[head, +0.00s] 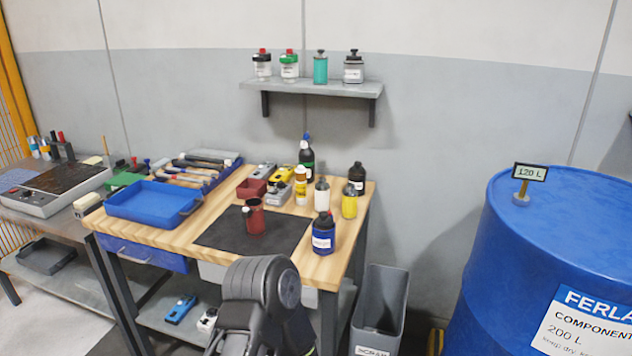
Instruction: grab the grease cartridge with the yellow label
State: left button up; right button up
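A small upright cylinder with a yellow body or label and a pale band (300,188) stands on the wooden workbench (205,235), behind the dark mat. It looks like the grease cartridge with the yellow label, but it is too small to read. A yellow bottle with a dark cap (349,204) stands to its right. A white bottle with a dark cap (321,197) stands between them. Neither of my grippers is in view. A dark link of one of my arms shows at the bottom centre, in front of the bench.
A dark red can (254,219) stands on the mat (225,235). A blue bottle (323,235) stands near the bench's right front. A black bottle (307,160) stands behind the cylinder. A blue tray (150,205) is at left. A big blue drum (570,215) stands at right.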

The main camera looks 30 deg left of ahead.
aim_at(300, 172)
jog(key=i+j+z, duration=0.15)
jog(key=j+z, duration=0.15)
jog(key=i+j+z, duration=0.25)
jog(key=j, duration=0.25)
jog(key=j+z, duration=0.3)
jog(key=k+j, duration=0.05)
jog(key=j, duration=0.05)
